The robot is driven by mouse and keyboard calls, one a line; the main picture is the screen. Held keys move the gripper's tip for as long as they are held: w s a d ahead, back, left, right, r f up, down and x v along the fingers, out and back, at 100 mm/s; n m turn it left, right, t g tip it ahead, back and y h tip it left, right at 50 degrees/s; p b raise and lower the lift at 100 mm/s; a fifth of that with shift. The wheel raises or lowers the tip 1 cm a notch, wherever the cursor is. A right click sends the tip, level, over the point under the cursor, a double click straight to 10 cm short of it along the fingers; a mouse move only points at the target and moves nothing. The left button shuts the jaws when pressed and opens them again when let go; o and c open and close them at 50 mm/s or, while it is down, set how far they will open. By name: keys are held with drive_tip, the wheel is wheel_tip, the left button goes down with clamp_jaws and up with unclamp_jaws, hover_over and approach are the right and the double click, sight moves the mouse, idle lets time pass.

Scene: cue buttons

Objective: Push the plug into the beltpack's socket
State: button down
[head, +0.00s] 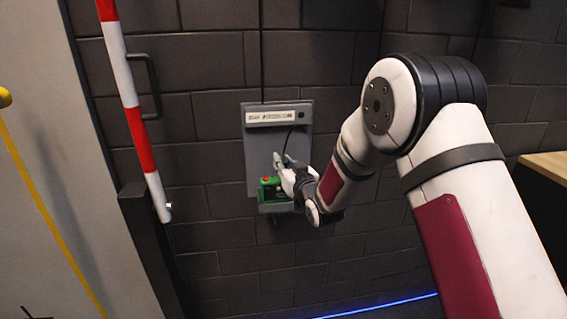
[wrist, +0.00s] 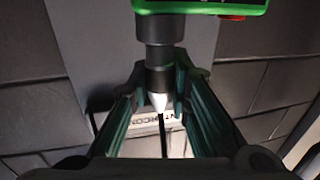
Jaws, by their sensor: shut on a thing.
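The green beltpack (head: 268,190) with an orange-red button sits low on a grey wall panel. In the wrist view the beltpack (wrist: 215,7) shows at the top edge. The dark plug (wrist: 159,79) has a pale tapered end and a black cable, and it lines up with a dark cylinder at the beltpack's edge. No clear gap shows between them, but I cannot tell how deep the plug sits. My gripper (wrist: 160,88) is shut on the plug, with one finger on each side. In the head view my gripper (head: 285,168) is beside the beltpack and partly hides it.
The grey panel (head: 263,150) has a white label strip (head: 271,117) at its top, and the cable runs up over it. A red and white striped pole (head: 133,110) stands to the left. A wooden-topped surface (head: 545,163) is at the right.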

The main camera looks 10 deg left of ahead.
drive_tip(key=shift+f, duration=0.35)
idle(0.4)
drive_tip(key=c, duration=1.4)
unclamp_jaws()
drive_tip(key=v, duration=1.2)
drive_tip(key=s+d+r+m+g+h, duration=0.3)
drive_tip(key=s+d+r+g+h, duration=0.35)
drive_tip(key=d, duration=0.75)
drive_tip(key=s+d+r+m+g, duration=0.1)
drive_tip(key=s+d, duration=0.1)
drive_tip(key=s, duration=0.8)
drive_tip(key=s+d+r+m+g+h, duration=0.1)
drive_tip(key=s+d+g, duration=0.1)
drive_tip(key=s, duration=0.9)
drive_tip(key=s+d+r+g+h, duration=0.1)
drive_tip(key=s+d, duration=0.3)
drive_tip(key=s, duration=0.7)
drive_tip(key=shift+d+m+g, duration=0.1)
drive_tip(key=shift+m+g, duration=0.3)
drive_tip(key=shift+g, duration=0.15)
